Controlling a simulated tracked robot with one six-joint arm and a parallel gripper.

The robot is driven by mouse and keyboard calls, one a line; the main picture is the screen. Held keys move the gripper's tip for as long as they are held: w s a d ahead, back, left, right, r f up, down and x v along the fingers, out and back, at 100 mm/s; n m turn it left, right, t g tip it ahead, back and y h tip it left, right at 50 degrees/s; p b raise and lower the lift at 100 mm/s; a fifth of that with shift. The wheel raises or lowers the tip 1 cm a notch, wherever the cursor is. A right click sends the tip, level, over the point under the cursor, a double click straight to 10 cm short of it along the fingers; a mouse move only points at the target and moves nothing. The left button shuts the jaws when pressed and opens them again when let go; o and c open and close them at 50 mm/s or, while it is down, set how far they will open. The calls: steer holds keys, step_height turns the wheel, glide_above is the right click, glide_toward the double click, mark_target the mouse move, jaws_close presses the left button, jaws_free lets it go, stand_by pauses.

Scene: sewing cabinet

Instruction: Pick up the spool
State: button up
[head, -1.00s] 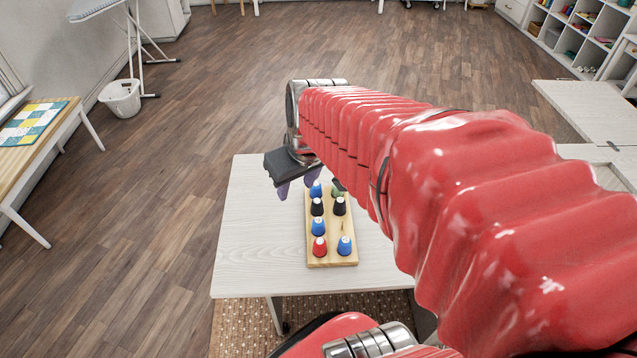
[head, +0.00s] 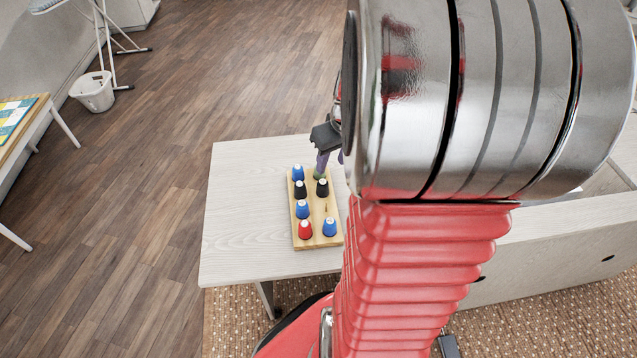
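Several spools stand upright on a wooden peg board in the head view: blue spools (head: 298,172) (head: 302,209) (head: 329,227), black spools (head: 300,189) (head: 322,188) and a red spool (head: 305,230). A green spool (head: 318,174) shows only in part at the board's far right, behind my purple finger. My gripper (head: 331,165) has a dark body and two purple fingers with a gap between them. It is at the far right end of the board, close to the green spool. Whether it touches that spool cannot be told. My arm hides what is right of it.
The wooden board (head: 314,208) rests on a pale table (head: 235,215), which is bare on the left. One peg on the board's right side is empty. A white basket (head: 93,92) and a bench (head: 25,125) stand at the left, away from the table.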

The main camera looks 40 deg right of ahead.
mark_target(323, 184)
steer(key=shift+x, duration=4.3)
steer(key=shift+f, duration=0.1)
steer(key=shift+x, duration=2.5)
steer(key=shift+w+a, duration=0.1)
steer(key=shift+c, duration=0.2)
steer(key=c, duration=0.8)
